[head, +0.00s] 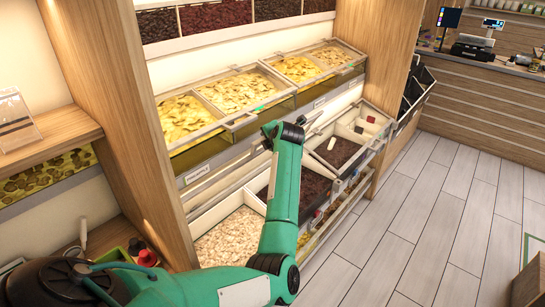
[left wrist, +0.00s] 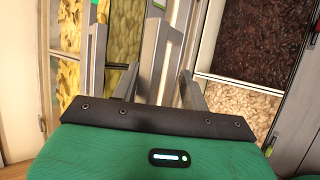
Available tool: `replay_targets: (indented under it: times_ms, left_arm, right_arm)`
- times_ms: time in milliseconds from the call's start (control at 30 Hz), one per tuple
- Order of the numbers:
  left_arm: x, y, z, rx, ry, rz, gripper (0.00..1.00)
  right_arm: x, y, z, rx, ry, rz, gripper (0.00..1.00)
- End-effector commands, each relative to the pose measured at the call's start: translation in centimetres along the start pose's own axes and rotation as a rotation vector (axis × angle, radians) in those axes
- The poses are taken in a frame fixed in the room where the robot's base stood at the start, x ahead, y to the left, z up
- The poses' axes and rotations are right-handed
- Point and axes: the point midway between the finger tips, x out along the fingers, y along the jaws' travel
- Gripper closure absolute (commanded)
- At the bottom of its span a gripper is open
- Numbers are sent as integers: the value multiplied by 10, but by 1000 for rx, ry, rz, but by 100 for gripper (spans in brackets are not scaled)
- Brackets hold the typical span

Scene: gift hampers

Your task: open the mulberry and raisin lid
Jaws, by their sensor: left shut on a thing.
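My left gripper (head: 268,135) is at the front of the bin shelves, between the upper and lower rows. The wrist view shows its green body and fingers (left wrist: 160,85) shut on a long grey bar (left wrist: 168,45), which looks like a lid handle. A lower bin holds pale pieces (head: 230,238), with dark brown pieces (head: 305,192) beside them; these look like the mulberry and raisin. Both also show at the right of the wrist view, dark (left wrist: 248,35) and pale (left wrist: 237,100). My arm hides part of the lower lid, so its tilt is unclear. My right gripper is not in view.
Upper bins hold yellow chips (head: 183,118) under framed clear lids. Another lower bin with dark contents (head: 338,151) is to the right. A wooden upright (head: 135,125) stands at the left.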

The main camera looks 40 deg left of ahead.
Motion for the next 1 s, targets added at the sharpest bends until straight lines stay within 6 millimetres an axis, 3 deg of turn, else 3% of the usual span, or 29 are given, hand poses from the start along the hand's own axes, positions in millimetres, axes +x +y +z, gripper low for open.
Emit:
replay_targets:
  times_ms: [33,300,600,1000]
  left_arm:
    - [4,16,-2,-14,6,-19,96]
    - [24,49,-8,-84,10,-195,98]
    - [38,62,-14,-143,13,-343,100]
    - [42,66,-17,-151,15,-363,100]
  right_arm:
    - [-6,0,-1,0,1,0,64]
    - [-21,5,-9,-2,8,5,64]
    - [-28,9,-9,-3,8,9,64]
    - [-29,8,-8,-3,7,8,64]
